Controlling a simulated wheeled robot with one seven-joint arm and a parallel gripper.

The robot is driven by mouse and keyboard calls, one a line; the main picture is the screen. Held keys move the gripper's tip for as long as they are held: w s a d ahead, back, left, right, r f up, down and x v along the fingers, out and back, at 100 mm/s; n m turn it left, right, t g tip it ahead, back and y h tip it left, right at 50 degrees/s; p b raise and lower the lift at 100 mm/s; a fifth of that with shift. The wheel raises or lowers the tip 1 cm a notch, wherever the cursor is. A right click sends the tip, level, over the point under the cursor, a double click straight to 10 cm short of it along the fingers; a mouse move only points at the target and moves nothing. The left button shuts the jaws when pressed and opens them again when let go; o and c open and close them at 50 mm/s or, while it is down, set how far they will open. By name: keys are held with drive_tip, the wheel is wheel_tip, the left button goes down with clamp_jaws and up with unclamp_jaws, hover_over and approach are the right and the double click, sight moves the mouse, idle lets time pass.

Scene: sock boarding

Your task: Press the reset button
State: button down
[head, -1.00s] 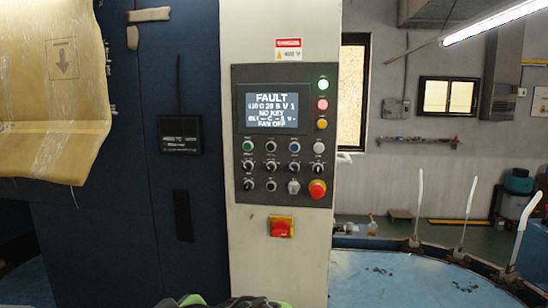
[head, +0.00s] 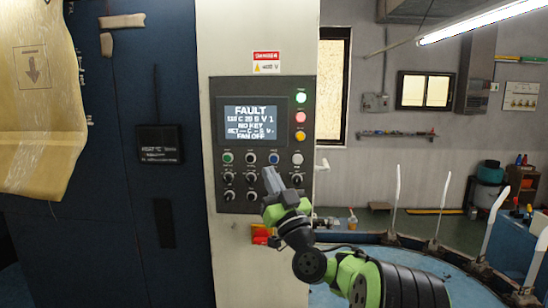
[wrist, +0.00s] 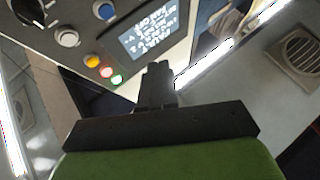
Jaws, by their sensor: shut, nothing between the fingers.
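The grey control panel (head: 216,120) is mounted on a pale column. Its screen (head: 252,120) reads FAULT, NO KEY and FAN OFF. Below the screen is a row with a green button (head: 227,158), a dark one, a blue button (head: 274,158) and a white button (head: 297,158). Labels are too small to read, so I cannot tell which is reset. My gripper (head: 271,178) is shut and empty, just below the blue button in the head view; any contact is unclear. In the wrist view, my gripper (wrist: 158,78) shows beside the screen, with the blue button (wrist: 103,9) at the top.
Lit green (head: 301,97), red (head: 300,117) and yellow (head: 299,136) buttons line the panel's right side. Black knobs (head: 228,178) sit lower. A torn yellowish sheet (head: 35,90) hangs at left.

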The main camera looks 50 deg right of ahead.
sight(274, 160)
drive_tip(key=shift+s+d, duration=0.1)
drive_tip(key=w+d+p, duration=0.1)
drive_tip(key=w+d, duration=0.1)
drive_tip(key=w+d+p, duration=0.1)
drive_tip(key=d+p, duration=0.1)
drive_tip(key=w+d+p, duration=0.2)
drive_tip(key=d, duration=0.1)
drive_tip(key=shift+w, duration=0.3)
idle(2.1)
drive_tip(key=shift+w+d, duration=0.25)
drive_tip(key=shift+d, duration=0.05)
